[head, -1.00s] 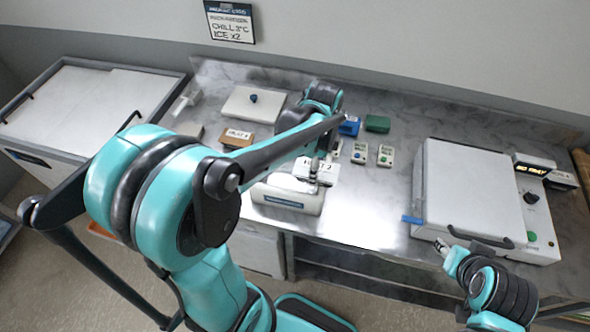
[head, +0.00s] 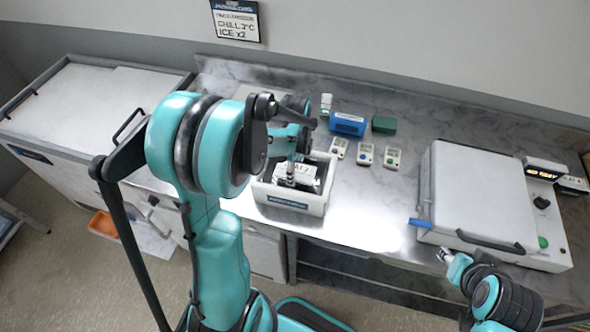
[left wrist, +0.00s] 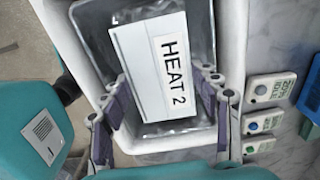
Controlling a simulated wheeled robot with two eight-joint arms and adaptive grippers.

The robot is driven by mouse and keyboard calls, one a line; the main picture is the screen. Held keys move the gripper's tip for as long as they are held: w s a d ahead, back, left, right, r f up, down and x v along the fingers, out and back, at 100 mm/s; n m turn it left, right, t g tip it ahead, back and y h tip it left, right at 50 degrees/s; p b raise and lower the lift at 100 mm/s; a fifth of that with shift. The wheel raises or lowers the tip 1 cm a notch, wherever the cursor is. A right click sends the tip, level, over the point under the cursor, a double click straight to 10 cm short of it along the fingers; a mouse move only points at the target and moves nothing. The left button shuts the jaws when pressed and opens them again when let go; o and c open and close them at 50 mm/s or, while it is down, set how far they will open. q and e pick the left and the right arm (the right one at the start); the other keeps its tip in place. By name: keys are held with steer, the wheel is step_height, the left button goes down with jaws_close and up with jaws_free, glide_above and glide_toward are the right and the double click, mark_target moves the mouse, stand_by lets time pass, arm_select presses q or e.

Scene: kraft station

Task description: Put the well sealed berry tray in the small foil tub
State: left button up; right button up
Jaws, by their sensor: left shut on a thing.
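My left gripper (head: 291,181) is shut on a white pack labelled "HEAT 2" (head: 297,171), whose label shows in the left wrist view (left wrist: 174,75). Its fingers (left wrist: 165,88) lie on either side of the pack. The pack is over or inside a white tub (head: 313,206) with a silvery foil-like lining (left wrist: 203,22); I cannot tell whether it touches the bottom. No berries show, and the seal's quality cannot be judged. My right gripper (head: 445,255) is at the counter's front edge, too small to read.
Several small white devices with coloured buttons (head: 365,155) stand right of the tub. Behind them are a blue box (head: 348,123) and a green block (head: 384,124). A large lidded machine (head: 480,190) fills the right. My left arm hides the counter's left part.

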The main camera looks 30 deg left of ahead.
arm_select(q)
steer(key=shift+s, duration=0.1)
steer(key=shift+f+b, duration=0.6)
steer(key=shift+b, duration=0.05)
steer(key=o, duration=1)
steer(key=shift+r+p, duration=0.55)
step_height(320, 180, up, 11)
steer(key=p, duration=0.3)
steer(key=s+d+r+n+t, duration=0.1)
steer(key=s+d+n+t, duration=0.1)
steer(key=n, duration=0.3)
steer(key=s+d+r+n+t, duration=0.2)
steer(key=s+d+n, duration=0.3)
steer(key=s+d+r+n+t, duration=0.1)
steer(key=s+d+n+t, duration=0.2)
steer(key=s+n, duration=0.1)
steer(key=shift+d+r+n, duration=0.35)
steer(key=shift+r+n, duration=0.05)
steer(key=shift+n, duration=0.3)
